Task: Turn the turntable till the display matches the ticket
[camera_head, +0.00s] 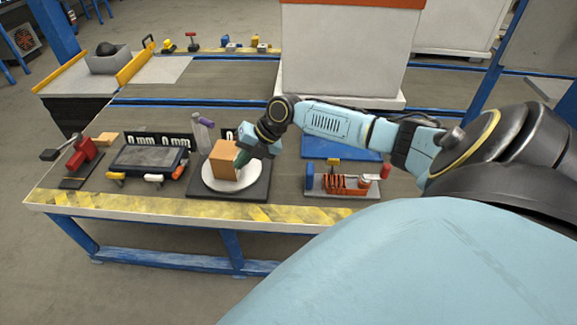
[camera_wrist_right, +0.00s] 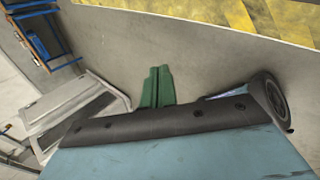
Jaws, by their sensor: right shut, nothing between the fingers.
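The turntable (camera_head: 231,187), a white disc on a dark square base, stands near the front edge of the table in the head view. A brown box (camera_head: 222,160) sits on the disc. My right gripper (camera_head: 241,160) is at the box's right side, low over the disc; I cannot tell whether it touches the box. In the right wrist view its green fingers (camera_wrist_right: 158,70) are together with nothing between them. Black display panels (camera_head: 140,140) reading "0 mm" stand behind; another (camera_head: 228,134) is partly hidden by my arm. No ticket can be made out. My left gripper is out of view.
A dark tray-like device (camera_head: 150,159) and a red clamp (camera_head: 82,153) stand left of the turntable. A purple-topped bottle (camera_head: 203,135) is behind it. A fixture with an orange coil (camera_head: 343,184) and a blue mat (camera_head: 330,149) lie right. A large white box (camera_head: 345,50) stands behind.

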